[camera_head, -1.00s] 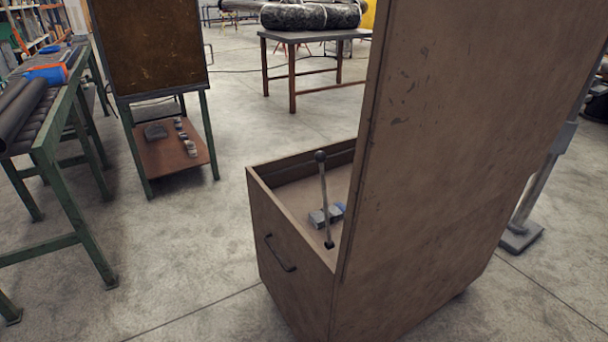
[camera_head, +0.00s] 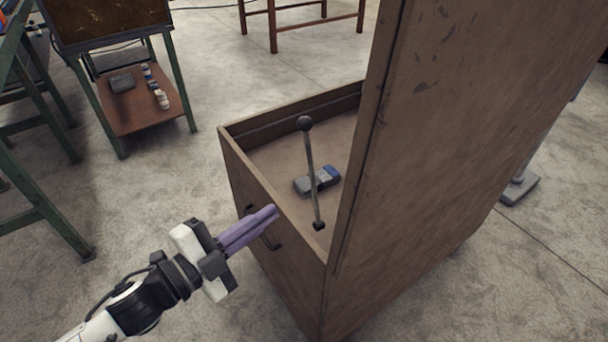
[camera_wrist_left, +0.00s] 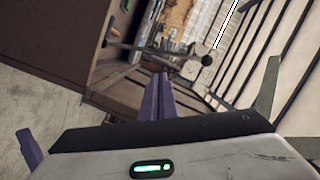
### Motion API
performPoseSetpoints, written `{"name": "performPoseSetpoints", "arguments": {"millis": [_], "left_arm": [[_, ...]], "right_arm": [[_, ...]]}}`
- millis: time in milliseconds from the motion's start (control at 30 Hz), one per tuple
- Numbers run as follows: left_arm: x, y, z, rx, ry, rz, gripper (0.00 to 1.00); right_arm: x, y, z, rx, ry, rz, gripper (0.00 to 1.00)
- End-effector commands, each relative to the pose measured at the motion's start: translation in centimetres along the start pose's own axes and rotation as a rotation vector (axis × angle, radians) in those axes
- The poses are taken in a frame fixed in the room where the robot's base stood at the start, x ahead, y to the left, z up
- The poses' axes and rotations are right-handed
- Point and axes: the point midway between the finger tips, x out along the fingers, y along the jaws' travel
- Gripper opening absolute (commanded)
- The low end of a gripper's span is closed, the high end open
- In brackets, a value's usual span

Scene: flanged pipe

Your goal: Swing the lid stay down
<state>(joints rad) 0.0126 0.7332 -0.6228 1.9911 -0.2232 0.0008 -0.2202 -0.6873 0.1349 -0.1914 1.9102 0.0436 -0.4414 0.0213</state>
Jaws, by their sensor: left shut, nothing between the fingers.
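The lid stay (camera_head: 311,175) is a thin grey rod with a dark ball at its top. The stay also shows in the left wrist view (camera_wrist_left: 160,49), beyond my fingers. The raised lid (camera_head: 470,120) stands upright on the right of the chest. My left gripper (camera_head: 274,212) has purple fingers, shut and empty. It is outside the chest's front wall, left of the stay and apart from it. My right gripper is not in view.
A grey and blue block (camera_head: 317,181) lies inside the chest. A dark handle (camera_head: 264,230) is on the chest's front wall, close to my left fingers in the picture. A green-legged stand (camera_head: 140,110) is at the upper left. Open concrete floor lies between.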

Motion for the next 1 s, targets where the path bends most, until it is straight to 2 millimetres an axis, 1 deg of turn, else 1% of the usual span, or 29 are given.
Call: {"name": "performPoseSetpoints", "arguments": {"millis": [33,133,267,367,467,700,833,900,1000], "left_arm": [[0.2,-1.0,-0.7,0.104,0.052,0.010,0.00],[0.1,-2.1,-1.8,0.238,0.124,0.023,0.00],[0.2,-2.7,-2.4,0.313,0.162,0.031,0.00],[1.1,-2.9,-2.7,0.321,0.167,0.030,0.00],[2.7,-2.9,-3.0,0.319,0.167,0.029,0.00],[7.9,-2.6,-3.9,0.318,0.166,0.029,0.00],[10.4,-2.4,-4.2,0.317,0.165,0.030,0.00],[10.6,-2.6,-2.5,0.318,0.158,0.032,0.00],[11.0,-3.0,-1.5,0.316,0.161,0.032,0.00]], "right_arm": [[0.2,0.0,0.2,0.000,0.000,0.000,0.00],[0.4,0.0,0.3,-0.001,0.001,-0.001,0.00],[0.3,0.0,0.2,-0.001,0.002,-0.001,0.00],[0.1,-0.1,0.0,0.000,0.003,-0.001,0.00],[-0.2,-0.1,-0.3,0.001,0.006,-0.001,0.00],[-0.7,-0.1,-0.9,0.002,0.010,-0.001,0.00],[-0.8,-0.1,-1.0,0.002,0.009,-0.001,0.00],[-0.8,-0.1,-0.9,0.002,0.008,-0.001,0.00],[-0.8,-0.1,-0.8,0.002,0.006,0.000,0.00]]}}
